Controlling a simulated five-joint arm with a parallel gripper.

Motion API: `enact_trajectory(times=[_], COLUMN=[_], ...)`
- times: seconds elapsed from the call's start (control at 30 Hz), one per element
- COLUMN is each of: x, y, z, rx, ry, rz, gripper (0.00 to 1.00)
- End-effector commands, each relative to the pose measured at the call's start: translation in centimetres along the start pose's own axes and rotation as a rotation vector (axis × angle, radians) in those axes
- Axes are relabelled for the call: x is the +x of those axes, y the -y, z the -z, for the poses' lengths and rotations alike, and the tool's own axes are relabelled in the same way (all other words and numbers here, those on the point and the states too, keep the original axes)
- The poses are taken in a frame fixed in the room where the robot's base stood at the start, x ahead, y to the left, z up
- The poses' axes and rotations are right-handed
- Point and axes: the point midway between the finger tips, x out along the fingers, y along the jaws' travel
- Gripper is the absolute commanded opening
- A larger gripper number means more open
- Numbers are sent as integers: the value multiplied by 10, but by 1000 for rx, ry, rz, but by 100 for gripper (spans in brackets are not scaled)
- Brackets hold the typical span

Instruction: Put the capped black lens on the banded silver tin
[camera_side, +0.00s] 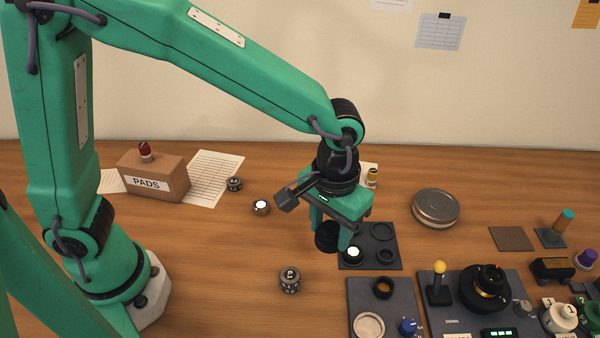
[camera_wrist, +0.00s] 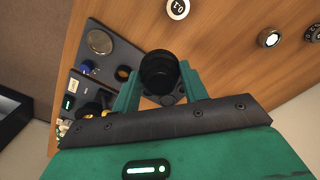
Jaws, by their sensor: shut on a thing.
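My gripper (camera_side: 334,236) is shut on the capped black lens (camera_side: 326,236), a dark cylinder held between the fingers above the left edge of a dark tray. In the wrist view the lens (camera_wrist: 159,72) shows its round black end between my green fingers (camera_wrist: 160,85). The banded silver tin (camera_side: 436,208) is a round, flat, lidded tin on the wooden table, to the right of my gripper and apart from it. I cannot make out the tin in the wrist view.
The dark tray (camera_side: 386,262) below my gripper has ring-shaped recesses and a white-topped part (camera_side: 353,254). A control panel (camera_side: 461,308) with a yellow-topped lever (camera_side: 439,270) stands at front right. A small numbered cylinder (camera_side: 290,279) stands left of the tray. Table around the tin is mostly clear.

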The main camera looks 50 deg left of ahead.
Motion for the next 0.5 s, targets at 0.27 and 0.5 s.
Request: enact_trajectory(times=[0.27, 0.5], x=[-11, -18], y=[-34, -61], z=[43, 76], rx=[14, 25], ry=[0, -1], rz=[0, -1], gripper=[17, 17])
